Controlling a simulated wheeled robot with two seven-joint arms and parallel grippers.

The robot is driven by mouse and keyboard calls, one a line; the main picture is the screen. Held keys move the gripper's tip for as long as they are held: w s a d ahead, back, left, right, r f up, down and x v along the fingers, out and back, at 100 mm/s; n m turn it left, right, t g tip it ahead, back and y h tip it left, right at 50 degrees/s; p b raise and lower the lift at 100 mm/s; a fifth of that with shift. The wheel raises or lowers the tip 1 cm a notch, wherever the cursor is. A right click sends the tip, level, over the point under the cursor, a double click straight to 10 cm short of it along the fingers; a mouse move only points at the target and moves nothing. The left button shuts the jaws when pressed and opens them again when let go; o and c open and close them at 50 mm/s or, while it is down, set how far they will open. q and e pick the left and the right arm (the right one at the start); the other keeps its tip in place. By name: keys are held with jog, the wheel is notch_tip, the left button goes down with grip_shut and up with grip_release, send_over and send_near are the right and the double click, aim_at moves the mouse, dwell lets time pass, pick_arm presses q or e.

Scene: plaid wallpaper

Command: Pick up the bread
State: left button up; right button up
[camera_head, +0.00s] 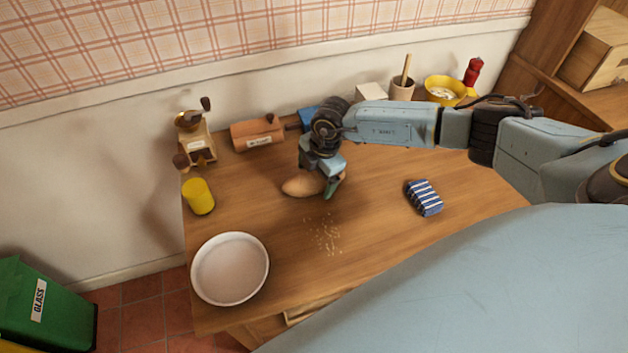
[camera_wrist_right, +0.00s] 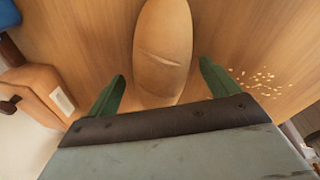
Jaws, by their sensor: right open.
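The bread (camera_head: 299,187) is a light brown oval loaf lying on the wooden table (camera_head: 370,230), near its middle. It also shows in the right wrist view (camera_wrist_right: 162,50), with a slit across its top. My right gripper (camera_head: 331,186) is over the loaf's right part and hides some of it. In the wrist view its two green fingers (camera_wrist_right: 160,85) are spread apart, one on each side of the loaf's near end, with a gap on both sides. My left gripper is not in view.
Crumbs (camera_head: 325,235) lie in front of the bread. A blue striped cloth (camera_head: 423,198) lies to the right. A grinder (camera_head: 197,140), a wooden box (camera_head: 257,133) and a yellow bowl (camera_head: 446,90) stand along the back.

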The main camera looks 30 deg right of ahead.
jog(key=shift+f, duration=0.35)
jog(key=c, duration=1.3)
